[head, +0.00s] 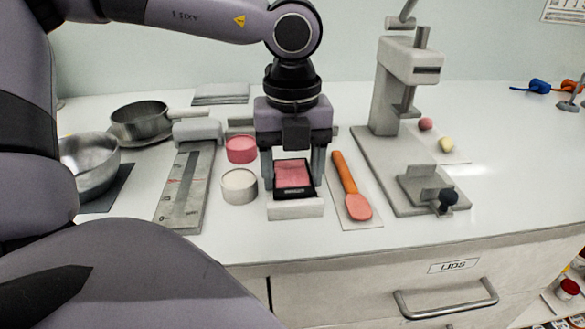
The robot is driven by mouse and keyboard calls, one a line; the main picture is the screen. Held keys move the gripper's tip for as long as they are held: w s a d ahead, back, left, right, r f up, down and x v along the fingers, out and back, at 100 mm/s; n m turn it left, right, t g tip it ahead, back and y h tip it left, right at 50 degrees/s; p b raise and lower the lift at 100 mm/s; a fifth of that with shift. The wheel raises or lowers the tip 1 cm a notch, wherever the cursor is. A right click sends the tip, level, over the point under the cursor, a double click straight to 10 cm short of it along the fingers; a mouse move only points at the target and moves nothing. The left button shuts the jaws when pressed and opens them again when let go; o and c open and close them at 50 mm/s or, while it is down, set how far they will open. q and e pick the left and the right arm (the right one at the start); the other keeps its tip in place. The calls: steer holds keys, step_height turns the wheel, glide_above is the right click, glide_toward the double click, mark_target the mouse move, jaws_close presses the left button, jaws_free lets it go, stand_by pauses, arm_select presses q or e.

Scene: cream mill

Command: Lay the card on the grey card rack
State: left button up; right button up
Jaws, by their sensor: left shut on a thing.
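The card (292,175), pink with a black border, is between the fingers of my left gripper (292,180). The gripper points down and is shut on the card's side edges. The card faces me and looks tilted. The grey card rack (295,209) shows as a pale grey block right below and in front of the card's lower edge. Most of the rack behind the card is hidden by the card and gripper. I cannot tell whether the card touches the rack. My right gripper is not in view.
Left of the rack are a pink tub (241,149), a white tub (239,186), a long grey gauge (183,190) and metal bowls (90,165). A red-orange spatula (358,206) lies close on the right, beside a grey press (385,90). The counter's front strip is clear.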

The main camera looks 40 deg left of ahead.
arm_select(q)
steer(key=shift+f, duration=0.25)
steer(key=o, duration=1)
steer(key=shift+r, duration=0.1)
steer(key=shift+o, duration=0.2)
